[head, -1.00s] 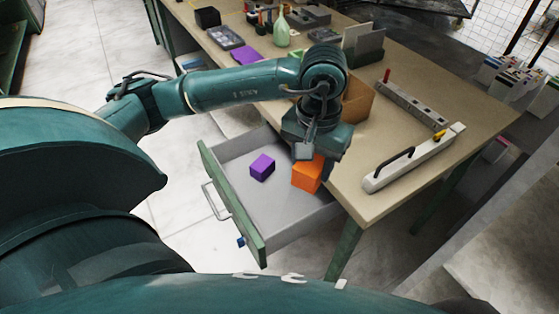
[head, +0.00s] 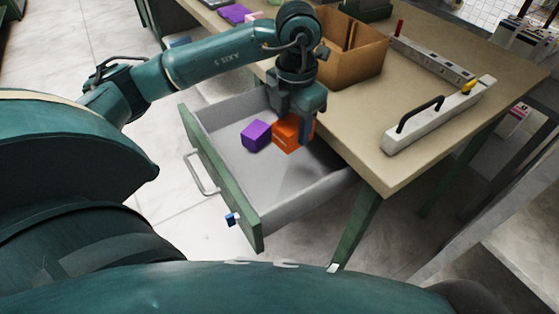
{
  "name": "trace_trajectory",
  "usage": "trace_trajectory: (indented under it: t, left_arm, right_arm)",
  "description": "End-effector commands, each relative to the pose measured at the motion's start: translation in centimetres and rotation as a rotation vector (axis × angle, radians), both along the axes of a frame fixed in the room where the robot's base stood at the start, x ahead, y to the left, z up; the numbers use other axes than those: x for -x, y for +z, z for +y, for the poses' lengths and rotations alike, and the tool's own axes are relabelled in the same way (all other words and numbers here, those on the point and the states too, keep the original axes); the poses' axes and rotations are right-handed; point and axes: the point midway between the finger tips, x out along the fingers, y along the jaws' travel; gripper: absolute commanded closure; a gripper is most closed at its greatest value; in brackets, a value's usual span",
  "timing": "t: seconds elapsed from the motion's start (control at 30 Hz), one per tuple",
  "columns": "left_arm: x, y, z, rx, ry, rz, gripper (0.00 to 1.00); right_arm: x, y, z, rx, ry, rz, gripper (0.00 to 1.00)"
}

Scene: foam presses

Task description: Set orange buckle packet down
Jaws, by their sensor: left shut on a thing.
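The orange buckle packet (head: 288,136) is a small orange block at the open drawer (head: 298,188), on the table side. My left gripper (head: 298,122) points down from above and is shut on the packet. The packet appears inside the drawer, low over its grey floor; I cannot tell whether it touches the floor. A purple block (head: 256,136) lies in the drawer just left of the packet, close to it. The gripper's fingers partly hide the packet's right side. My right gripper is not in view.
The drawer has a green front (head: 222,180) with a metal handle and a blue key-like part. The table (head: 365,160) carries a cardboard box (head: 348,55), a white bar with a black handle (head: 440,116) and a grey strip (head: 432,60). The drawer's front part is clear.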

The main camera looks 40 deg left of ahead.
Motion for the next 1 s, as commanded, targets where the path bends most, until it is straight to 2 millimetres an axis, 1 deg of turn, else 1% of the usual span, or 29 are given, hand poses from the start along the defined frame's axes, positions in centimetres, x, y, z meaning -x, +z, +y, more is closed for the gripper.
trace_trajectory:
  t: [0.03, 0.1, 0.2, 0.33, 0.47, 0.6, 0.7, 0.87, 1.0]
  left_arm:
    - [-0.1, -1.7, 0.5, -0.001, 0.124, 0.0, 0.81]
    - [-0.1, -2.6, 0.9, -0.001, 0.29, 0.0, 0.81]
    - [-0.2, -3.6, 1.4, -0.002, 0.476, -0.001, 0.81]
    - [-0.3, -4.2, 1.8, -0.003, 0.621, -0.002, 0.81]
    - [-0.3, -5.6, 2.0, -0.005, 0.675, 0.001, 0.81]
    - [-0.3, -8.3, 2.0, -0.004, 0.678, 0.002, 0.81]
    - [-0.3, -9.7, 2.0, -0.004, 0.676, 0.0, 0.81]
    - [-0.3, -10.9, 1.9, -0.002, 0.674, 0.0, 0.81]
    - [-0.3, -12.7, 1.9, -0.004, 0.674, 0.002, 0.81]
  right_arm:
    - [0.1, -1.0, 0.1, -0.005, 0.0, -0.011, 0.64]
    - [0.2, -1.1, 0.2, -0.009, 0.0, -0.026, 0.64]
    - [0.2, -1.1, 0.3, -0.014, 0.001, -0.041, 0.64]
    - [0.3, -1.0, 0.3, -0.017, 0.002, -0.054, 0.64]
    - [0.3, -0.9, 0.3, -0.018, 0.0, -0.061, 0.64]
    - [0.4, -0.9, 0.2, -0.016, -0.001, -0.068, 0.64]
    - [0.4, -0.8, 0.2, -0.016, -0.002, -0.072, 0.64]
    - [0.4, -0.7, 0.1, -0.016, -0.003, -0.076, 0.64]
    - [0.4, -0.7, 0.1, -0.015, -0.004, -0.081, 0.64]
